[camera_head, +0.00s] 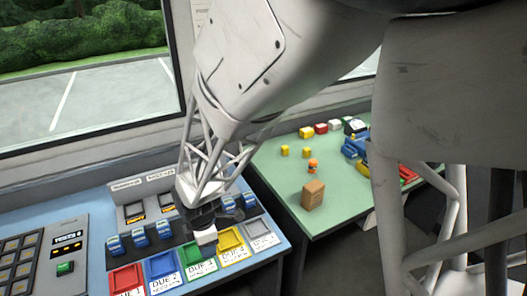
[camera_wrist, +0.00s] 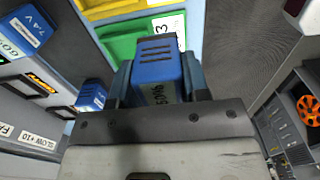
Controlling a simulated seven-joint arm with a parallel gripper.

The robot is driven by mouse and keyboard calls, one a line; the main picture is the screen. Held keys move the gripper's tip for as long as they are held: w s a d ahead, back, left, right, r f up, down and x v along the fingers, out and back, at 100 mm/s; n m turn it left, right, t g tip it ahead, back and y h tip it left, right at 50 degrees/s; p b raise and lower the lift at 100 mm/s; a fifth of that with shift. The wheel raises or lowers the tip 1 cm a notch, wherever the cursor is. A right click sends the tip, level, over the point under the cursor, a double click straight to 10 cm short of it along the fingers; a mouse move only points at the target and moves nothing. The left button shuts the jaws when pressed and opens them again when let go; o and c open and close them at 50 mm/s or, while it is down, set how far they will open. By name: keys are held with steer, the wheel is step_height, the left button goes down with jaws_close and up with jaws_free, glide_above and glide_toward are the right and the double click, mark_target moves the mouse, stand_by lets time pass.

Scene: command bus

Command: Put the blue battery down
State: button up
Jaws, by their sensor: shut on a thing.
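My gripper (camera_wrist: 157,82) is shut on a blue battery (camera_wrist: 157,60) with dark slots on its end and a pale label partly hidden by the gripper. In the wrist view the battery is in front of the green tray (camera_wrist: 117,46); the yellow tray (camera_wrist: 112,6) lies beyond. I cannot tell its height above the trays. In the head view my gripper (camera_head: 207,222) is over the row of coloured trays, near the green tray (camera_head: 197,252); a pale block end shows below it. Other blue batteries stand behind the trays, such as one at the left (camera_head: 115,246).
The red tray (camera_head: 126,279), blue tray (camera_head: 161,264), yellow tray (camera_head: 232,240) and grey tray (camera_head: 260,229) line the blue desk's front. A keypad panel (camera_head: 40,256) is at left. A green table (camera_head: 270,170) at right holds a brown box (camera_head: 313,195) and small toys.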

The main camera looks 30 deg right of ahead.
steer(key=shift+r, duration=0.1)
step_height(320, 180, up, 9)
steer(key=shift+r, duration=0.15)
steer(key=shift+w+d+r, duration=0.1)
steer(key=shift+r, duration=0.25)
steer(key=w+d, duration=0.7)
steer(key=d, duration=0.2)
steer(key=w+d, duration=0.6)
steer(key=d, duration=0.4)
steer(key=w+d, duration=0.2)
steer(key=d, duration=0.9)
steer(key=w+d, duration=0.3)
steer(key=d, duration=0.8)
steer(key=shift+s+a+f, duration=0.15)
steer(key=shift+f, duration=2.5)
steer(key=shift+f, duration=0.1)
